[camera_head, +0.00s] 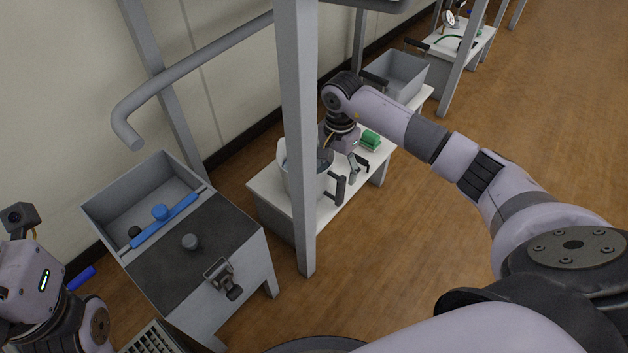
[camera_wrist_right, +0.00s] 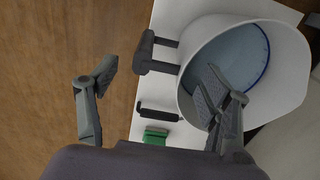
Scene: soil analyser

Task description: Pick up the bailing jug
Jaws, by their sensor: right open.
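The bailing jug, a pale vessel with a dark grey side handle, stands on a low white table in the head view (camera_head: 325,184); a grey post hides part of it. In the right wrist view the jug (camera_wrist_right: 285,60) is seen from above, its mouth open with a blue line inside and its handle (camera_wrist_right: 146,52) pointing left. My right gripper (camera_wrist_right: 160,80) is open and above the jug, with one finger over the mouth and the other outside, past the handle. It holds nothing. My left arm shows at the lower left of the head view; its fingers cannot be made out.
A green block (camera_head: 371,139) and a small dark-handled item (camera_head: 357,164) lie on the white table (camera_head: 268,186) near the jug. A grey post (camera_head: 298,130) rises in front. A grey bin with a blue bar (camera_head: 165,221) stands left. Wooden floor is clear on the right.

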